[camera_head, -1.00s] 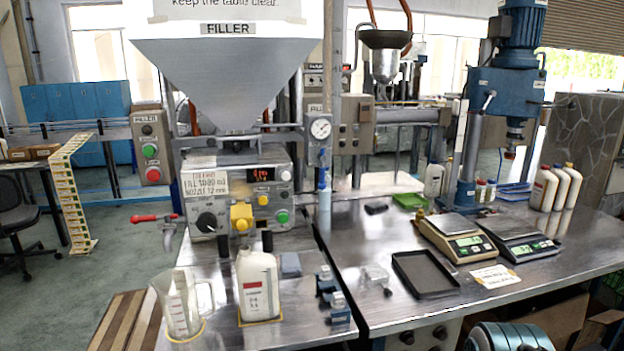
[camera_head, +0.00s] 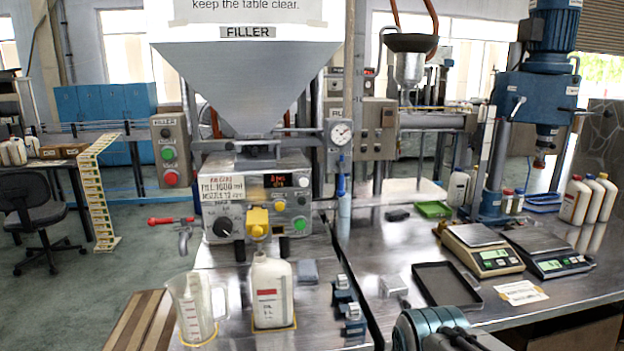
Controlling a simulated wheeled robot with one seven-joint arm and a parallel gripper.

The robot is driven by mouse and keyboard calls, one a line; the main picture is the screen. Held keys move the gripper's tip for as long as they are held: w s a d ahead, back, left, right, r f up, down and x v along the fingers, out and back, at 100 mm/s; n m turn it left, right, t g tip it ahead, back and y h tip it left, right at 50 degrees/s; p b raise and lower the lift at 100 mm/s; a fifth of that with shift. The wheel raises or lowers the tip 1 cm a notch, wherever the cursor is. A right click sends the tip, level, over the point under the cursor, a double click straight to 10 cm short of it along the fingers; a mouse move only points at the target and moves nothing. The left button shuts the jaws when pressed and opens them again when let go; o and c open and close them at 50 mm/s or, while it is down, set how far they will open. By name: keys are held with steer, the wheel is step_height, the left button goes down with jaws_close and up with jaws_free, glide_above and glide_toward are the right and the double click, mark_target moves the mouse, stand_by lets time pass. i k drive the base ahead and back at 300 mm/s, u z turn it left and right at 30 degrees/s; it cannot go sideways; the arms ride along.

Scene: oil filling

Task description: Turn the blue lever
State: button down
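The blue lever (camera_head: 341,184) is a small, thin blue handle. It hangs roughly upright on the pipe below the round pressure gauge (camera_head: 341,133), at the right side of the filler machine (camera_head: 257,195). Its exact pivot is too small to make out. My gripper is not in view. Only a teal and dark part of my arm shows at the bottom edge, right of the middle, well apart from the lever.
A clear measuring jug (camera_head: 190,308) and a white bottle (camera_head: 271,290) stand in front of the filler. A red-handled tap (camera_head: 178,222) sticks out at its left. Small blue clamps (camera_head: 347,305), a black tray (camera_head: 447,284) and scales (camera_head: 482,250) occupy the metal table.

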mark_target(341, 192)
steer(key=u, duration=0.05)
steer(key=i, duration=0.8)
steer(key=u, duration=1)
steer(key=k, duration=0.35)
steer(key=z, duration=0.85)
